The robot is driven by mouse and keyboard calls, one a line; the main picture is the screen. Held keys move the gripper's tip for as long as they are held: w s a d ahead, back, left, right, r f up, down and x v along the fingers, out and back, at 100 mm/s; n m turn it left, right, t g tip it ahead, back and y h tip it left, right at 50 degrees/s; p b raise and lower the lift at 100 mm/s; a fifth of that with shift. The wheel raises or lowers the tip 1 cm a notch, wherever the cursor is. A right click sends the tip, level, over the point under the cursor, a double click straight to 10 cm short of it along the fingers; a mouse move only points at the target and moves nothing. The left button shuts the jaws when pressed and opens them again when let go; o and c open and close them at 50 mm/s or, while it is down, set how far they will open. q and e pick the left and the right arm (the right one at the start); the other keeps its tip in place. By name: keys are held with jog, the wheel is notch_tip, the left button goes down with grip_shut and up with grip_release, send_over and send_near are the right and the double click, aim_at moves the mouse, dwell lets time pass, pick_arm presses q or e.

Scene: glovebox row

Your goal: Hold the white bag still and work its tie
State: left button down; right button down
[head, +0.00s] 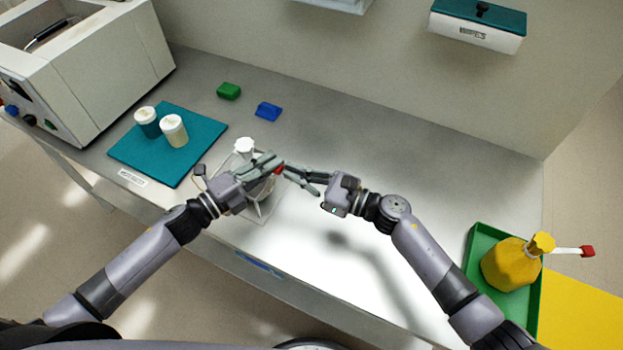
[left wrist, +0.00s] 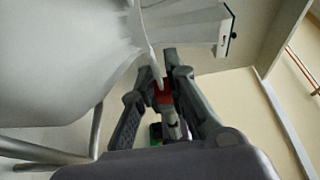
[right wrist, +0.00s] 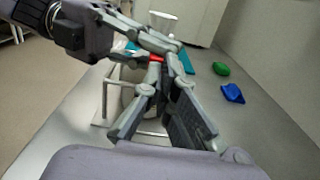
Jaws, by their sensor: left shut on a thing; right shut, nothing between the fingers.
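The white bag (head: 244,147) stands in a light wire frame (head: 257,210) near the bench's front edge. Its ruffled top shows above my left gripper, which hides much of its body. My left gripper (head: 274,165) is shut on the red end (left wrist: 164,97) of the bag's white tie (left wrist: 148,52), beside the bag. The white bag fills the left of the left wrist view (left wrist: 55,60). My right gripper (head: 290,172) is shut and empty, its tips close to the red end from the right. Whether they touch it I cannot tell.
A teal mat (head: 200,135) with two lidded jars lies left. A yellow bag (head: 508,264) with a red-ended tie sits in a green tray (head: 474,238) at right.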

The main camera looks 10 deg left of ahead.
jog(key=shift+w+a, duration=0.1)
jog(key=shift+a, duration=0.15)
jog(key=shift+w+a+r, duration=0.1)
jog(key=shift+w+a, duration=0.05)
jog(key=shift+a, duration=0.55)
jog(key=shift+d, duration=0.1)
jog(key=v, duration=1.5)
jog(key=x, duration=1.3)
jog(key=shift+w+a, duration=0.25)
